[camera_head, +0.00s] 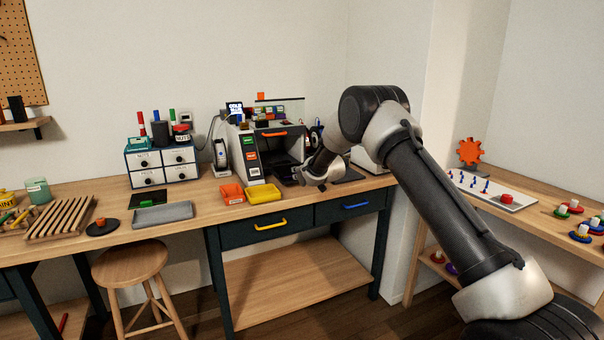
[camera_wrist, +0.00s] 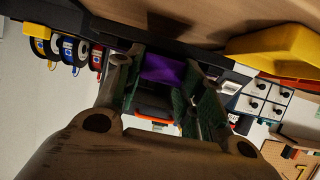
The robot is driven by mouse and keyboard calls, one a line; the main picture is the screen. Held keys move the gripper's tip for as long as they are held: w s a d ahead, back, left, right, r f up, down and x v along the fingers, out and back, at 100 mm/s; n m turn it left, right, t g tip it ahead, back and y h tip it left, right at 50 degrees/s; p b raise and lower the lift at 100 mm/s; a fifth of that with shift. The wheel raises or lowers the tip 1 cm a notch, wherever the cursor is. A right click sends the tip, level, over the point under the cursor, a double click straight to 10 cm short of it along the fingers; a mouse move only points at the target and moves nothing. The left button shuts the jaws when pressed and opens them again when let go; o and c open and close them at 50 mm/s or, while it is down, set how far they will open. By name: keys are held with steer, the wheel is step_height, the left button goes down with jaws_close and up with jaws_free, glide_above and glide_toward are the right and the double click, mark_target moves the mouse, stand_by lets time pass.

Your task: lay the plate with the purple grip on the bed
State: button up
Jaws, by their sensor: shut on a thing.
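My gripper (camera_head: 302,180) is in front of the open printer (camera_head: 248,152), low over the bench. In the wrist view, which is turned upside down, my gripper (camera_wrist: 160,88) is shut on the purple grip (camera_wrist: 162,70), which sits between its two fingers. The plate behind the grip is dark and hard to tell from the dark surfaces around it. The printer's dark opening shows beyond the fingers, with its orange bar (camera_wrist: 155,119). The bed inside is in shadow and partly hidden by my arm, so I cannot tell whether the plate touches it.
Orange (camera_head: 232,194) and yellow (camera_head: 264,194) bins stand on the bench just left of my gripper. A drawer cabinet (camera_head: 161,165) and a grey tray (camera_head: 163,215) are farther left. Colored spools (camera_wrist: 72,50) hang beside the printer. A side table (camera_head: 540,225) stands at right.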

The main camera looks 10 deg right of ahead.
steer(key=shift+s+f, duration=0.25)
steer(key=shift+f, duration=0.55)
steer(key=o, duration=1)
steer(key=shift+o, duration=0.7)
steer(key=shift+w+d+f, duration=0.1)
steer(key=shift+r, duration=0.5)
steer(key=v, duration=1.1)
steer(key=shift+s, duration=0.4)
steer(key=shift+d, duration=0.15)
